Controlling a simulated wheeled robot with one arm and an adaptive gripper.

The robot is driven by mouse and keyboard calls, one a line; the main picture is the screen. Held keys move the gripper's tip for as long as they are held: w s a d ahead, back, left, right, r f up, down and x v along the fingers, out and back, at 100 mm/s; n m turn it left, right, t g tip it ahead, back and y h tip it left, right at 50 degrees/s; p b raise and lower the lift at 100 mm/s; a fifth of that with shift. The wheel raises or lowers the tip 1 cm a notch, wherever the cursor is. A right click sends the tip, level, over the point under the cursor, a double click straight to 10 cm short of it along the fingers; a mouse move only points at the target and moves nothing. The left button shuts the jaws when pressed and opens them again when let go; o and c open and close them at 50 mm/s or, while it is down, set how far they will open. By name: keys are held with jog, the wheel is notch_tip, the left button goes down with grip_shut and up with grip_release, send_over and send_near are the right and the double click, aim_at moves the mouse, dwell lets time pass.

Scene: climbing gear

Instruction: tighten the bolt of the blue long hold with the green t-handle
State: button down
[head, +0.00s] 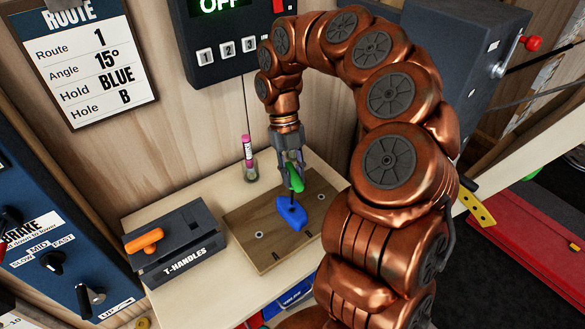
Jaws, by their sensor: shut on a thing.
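The blue long hold (291,213) lies on a wooden board (240,224) on the bench. My gripper (291,170) points down right above the hold and is shut on the green t-handle (295,182). The lower end of the t-handle meets the hold's upper part in this view. I cannot tell whether its tip sits in the bolt, which is hidden.
A dark T-HANDLES box (180,255) with an orange t-handle (144,240) stands left of the board. A pink-capped marker (247,146) stands in a small holder behind the board. A route card (86,59) and a control box reading OFF (224,51) hang on the wall. A brake panel (45,235) is at left.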

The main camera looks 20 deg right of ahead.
jog(key=shift+r+n+h+p, duration=0.2)
jog(key=shift+n+h+p, duration=0.3)
jog(key=shift+n, duration=0.5)
jog(key=shift+d+f+n+p, duration=0.1)
jog(key=shift+f+n+p, duration=0.15)
jog(key=shift+n+p, duration=0.2)
jog(key=shift+r, duration=0.1)
